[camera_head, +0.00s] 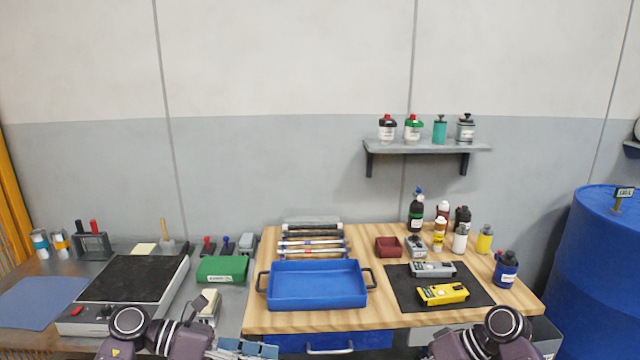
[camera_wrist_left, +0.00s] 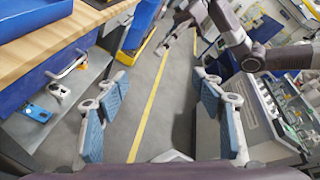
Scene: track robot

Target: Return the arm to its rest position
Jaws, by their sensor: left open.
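My left arm comes in at the lower left of the head view, low in front of the bench. Only part of my left gripper (camera_head: 243,349) shows there, its blue-grey pads at the bottom edge. The upper part of my right arm (camera_head: 485,335) shows at the bottom right of the head view. I cannot make out its gripper.
A blue tray (camera_head: 318,304) stands at the wooden bench's (camera_head: 400,318) front, near my left gripper. A yellow meter (camera_head: 443,294) lies on a black mat. A dark-topped device (camera_head: 125,285) stands left. A blue drum (camera_head: 595,260) is at right.

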